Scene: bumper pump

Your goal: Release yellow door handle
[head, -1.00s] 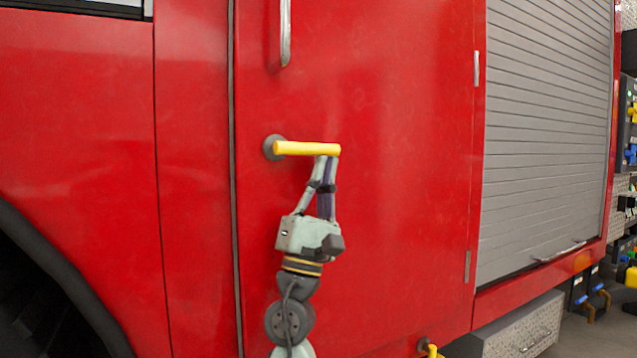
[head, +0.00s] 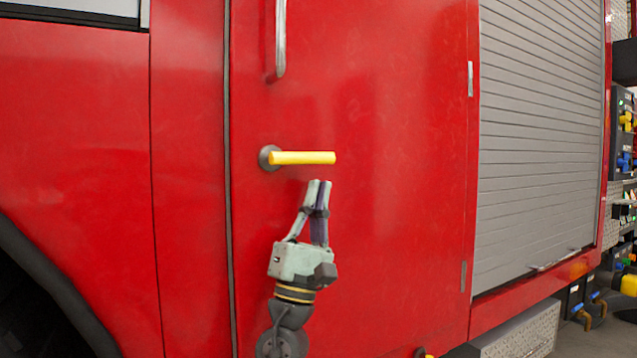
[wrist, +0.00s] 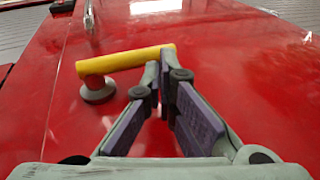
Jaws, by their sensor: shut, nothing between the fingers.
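The yellow door handle (head: 302,158) lies level on the red door (head: 390,130), fixed at its left end to a round grey mount (head: 269,158). My gripper (head: 318,184) is just below the right part of the handle in the head view, with a small gap between. Its fingertips (wrist: 160,68) are together and hold nothing. Nothing hides the handle in the head view.
A vertical silver grab bar (head: 281,38) is on the door above the handle. A grey roller shutter (head: 535,140) is to the right. A dark wheel arch (head: 50,285) is at the lower left. The door face around the handle is clear.

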